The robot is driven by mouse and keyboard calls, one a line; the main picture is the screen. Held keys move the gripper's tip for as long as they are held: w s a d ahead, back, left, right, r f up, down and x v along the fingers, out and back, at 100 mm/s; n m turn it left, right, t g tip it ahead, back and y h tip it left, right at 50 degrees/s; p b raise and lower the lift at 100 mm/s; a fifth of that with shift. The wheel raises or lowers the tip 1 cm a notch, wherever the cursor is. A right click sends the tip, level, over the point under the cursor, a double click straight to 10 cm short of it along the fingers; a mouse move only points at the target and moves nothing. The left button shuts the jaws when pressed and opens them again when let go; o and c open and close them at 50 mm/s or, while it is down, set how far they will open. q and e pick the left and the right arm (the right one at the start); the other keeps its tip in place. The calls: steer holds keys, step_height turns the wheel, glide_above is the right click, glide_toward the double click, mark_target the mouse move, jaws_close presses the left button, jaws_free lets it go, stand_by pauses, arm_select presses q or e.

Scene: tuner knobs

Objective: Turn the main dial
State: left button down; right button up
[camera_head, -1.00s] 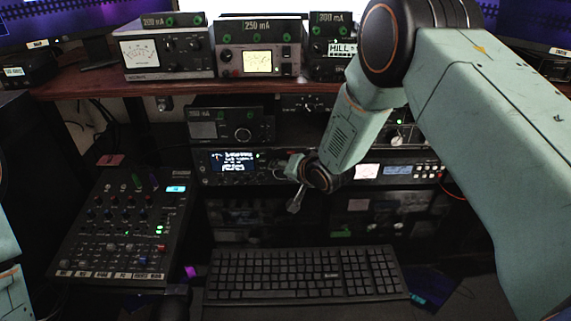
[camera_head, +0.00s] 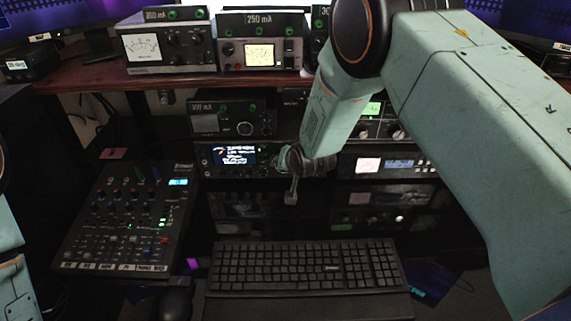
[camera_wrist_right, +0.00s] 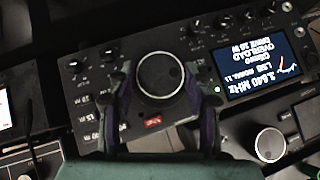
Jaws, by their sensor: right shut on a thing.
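The radio with a lit screen (camera_head: 236,154) stands in the middle of the lower shelf. In the right wrist view its main dial (camera_wrist_right: 161,75) is a large black round knob with a pale rim, and the lit screen (camera_wrist_right: 255,65) is beside it. My right gripper (camera_wrist_right: 160,92) has one finger on each side of the dial and is shut on it. In the head view the right gripper (camera_head: 290,170) is at the radio's front, right of the screen, and hides the dial there. My left gripper is out of view; only part of the left arm shows.
A mixer (camera_head: 125,225) lies at the left and a keyboard (camera_head: 305,268) in front of the radio. A small meter unit (camera_head: 232,118) sits just above the radio. More meter boxes (camera_head: 165,46) line the upper wooden shelf (camera_head: 110,80).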

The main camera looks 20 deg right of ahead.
steer(key=o, duration=1.1)
steer(key=shift+o, duration=0.2)
steer(key=v, duration=1.2)
